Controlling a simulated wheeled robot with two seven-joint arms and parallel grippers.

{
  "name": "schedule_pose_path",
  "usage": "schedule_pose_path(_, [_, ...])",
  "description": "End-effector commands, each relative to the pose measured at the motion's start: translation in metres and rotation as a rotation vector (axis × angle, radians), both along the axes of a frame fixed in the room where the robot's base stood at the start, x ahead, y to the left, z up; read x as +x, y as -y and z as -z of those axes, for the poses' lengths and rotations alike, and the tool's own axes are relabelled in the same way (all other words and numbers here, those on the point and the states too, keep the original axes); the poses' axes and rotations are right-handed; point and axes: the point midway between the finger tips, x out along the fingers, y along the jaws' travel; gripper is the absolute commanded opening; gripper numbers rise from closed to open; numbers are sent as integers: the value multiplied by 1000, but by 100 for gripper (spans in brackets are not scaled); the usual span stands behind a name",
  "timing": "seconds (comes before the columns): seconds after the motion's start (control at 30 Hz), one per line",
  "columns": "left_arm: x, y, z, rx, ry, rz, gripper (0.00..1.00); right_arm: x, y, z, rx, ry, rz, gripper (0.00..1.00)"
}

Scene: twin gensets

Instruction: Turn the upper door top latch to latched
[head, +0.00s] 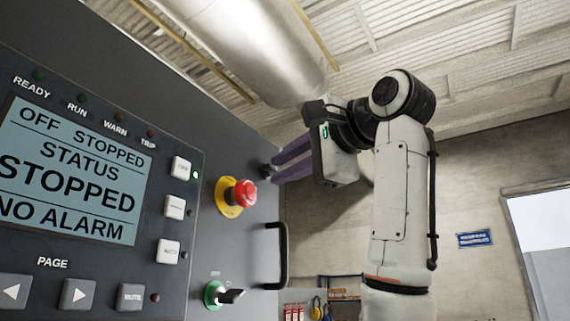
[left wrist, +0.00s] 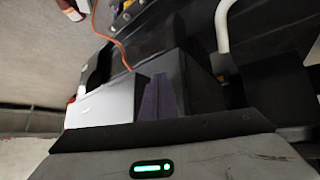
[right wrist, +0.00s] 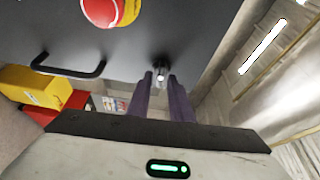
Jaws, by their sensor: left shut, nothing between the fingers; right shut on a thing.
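The upper door top latch (right wrist: 161,71) is a small dark knob with a bright end on the grey door, near its edge. In the head view the latch (head: 267,170) shows at the door's right edge. My right gripper (head: 277,168) reaches it from the right with its purple fingers closed on it. In the right wrist view the fingertips (right wrist: 161,76) sit on either side of the latch. The latch's exact turn angle is hard to tell. My left gripper (left wrist: 158,76) shows only in the left wrist view, shut and empty, away from the latch.
The grey door panel carries a screen (head: 70,175), a red emergency stop button (head: 243,193), a key switch (head: 230,296) and a black handle (head: 284,255) below the latch. A large metal duct (head: 250,45) hangs above. A blue sign (head: 475,239) is on the back wall.

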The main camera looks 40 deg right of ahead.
Motion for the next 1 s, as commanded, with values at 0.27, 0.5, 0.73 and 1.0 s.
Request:
schedule_pose_path(0.27, [1,0,-2,0,1,0,0,0,0,0,53,-24,-1,0])
schedule_pose_path(0.5, [1,0,-2,0,1,0,0,0,0,0,59,-26,0,0])
schedule_pose_path(0.73, [1,0,-2,0,1,0,0,0,0,0,58,-25,-1,28])
schedule_pose_path(1.0, [1,0,-2,0,1,0,0,0,0,0,57,-24,0,37])
